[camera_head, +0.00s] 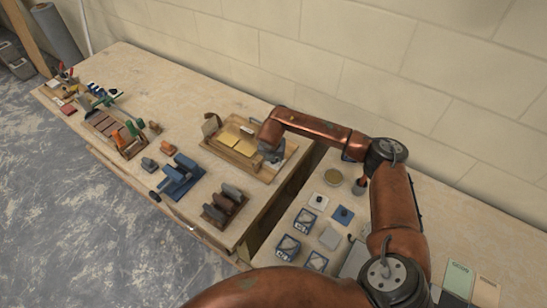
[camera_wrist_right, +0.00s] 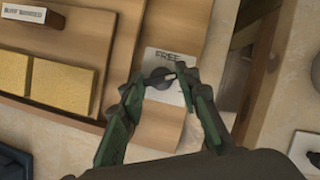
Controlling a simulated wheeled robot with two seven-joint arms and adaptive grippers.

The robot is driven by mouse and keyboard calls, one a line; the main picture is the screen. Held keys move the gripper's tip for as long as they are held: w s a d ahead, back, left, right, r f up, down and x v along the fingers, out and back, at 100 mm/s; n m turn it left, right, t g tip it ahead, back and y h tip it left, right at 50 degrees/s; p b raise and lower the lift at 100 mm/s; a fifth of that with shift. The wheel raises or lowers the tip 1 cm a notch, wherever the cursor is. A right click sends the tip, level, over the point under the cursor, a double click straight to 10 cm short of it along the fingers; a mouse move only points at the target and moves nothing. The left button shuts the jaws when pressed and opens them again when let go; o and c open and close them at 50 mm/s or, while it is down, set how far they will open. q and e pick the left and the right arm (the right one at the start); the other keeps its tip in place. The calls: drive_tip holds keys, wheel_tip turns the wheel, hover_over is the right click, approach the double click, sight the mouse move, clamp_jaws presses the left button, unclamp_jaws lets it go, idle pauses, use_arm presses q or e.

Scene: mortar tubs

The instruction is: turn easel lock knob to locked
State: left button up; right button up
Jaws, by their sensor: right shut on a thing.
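The easel lock knob (camera_wrist_right: 157,78) is a small dark round knob on a pale plate (camera_wrist_right: 166,58) printed "FREE" along its upper edge. A light mark on the knob points toward the right of the wrist view. My right gripper (camera_wrist_right: 162,82) is shut on the knob, with a green finger on each side. In the head view, my right gripper (camera_head: 271,154) is over the right end of the wooden easel board (camera_head: 238,159), and my arm hides the knob. The rest of the plate's lettering is not readable. My left gripper is not in view.
Yellow blocks (camera_wrist_right: 60,88) and a small labelled sign (camera_wrist_right: 32,13) are on the board beside the plate. A gap (camera_head: 283,196) separates two tables. Tubs and tiles (camera_head: 330,237) cover the right table; a brown tool rack (camera_head: 222,213) stands at the left table's front.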

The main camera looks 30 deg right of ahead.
drive_tip(key=m, duration=0.2)
drive_tip(key=m+g+h, duration=0.1)
drive_tip(key=m, duration=0.2)
drive_tip(key=shift+a+f+g+b, duration=0.1)
drive_tip(key=shift+g+b, duration=0.2)
idle(0.4)
drive_tip(key=o, duration=1.2)
drive_tip(key=shift+c, duration=0.2)
drive_tip(key=v, duration=0.8)
drive_tip(key=shift+a, duration=0.1)
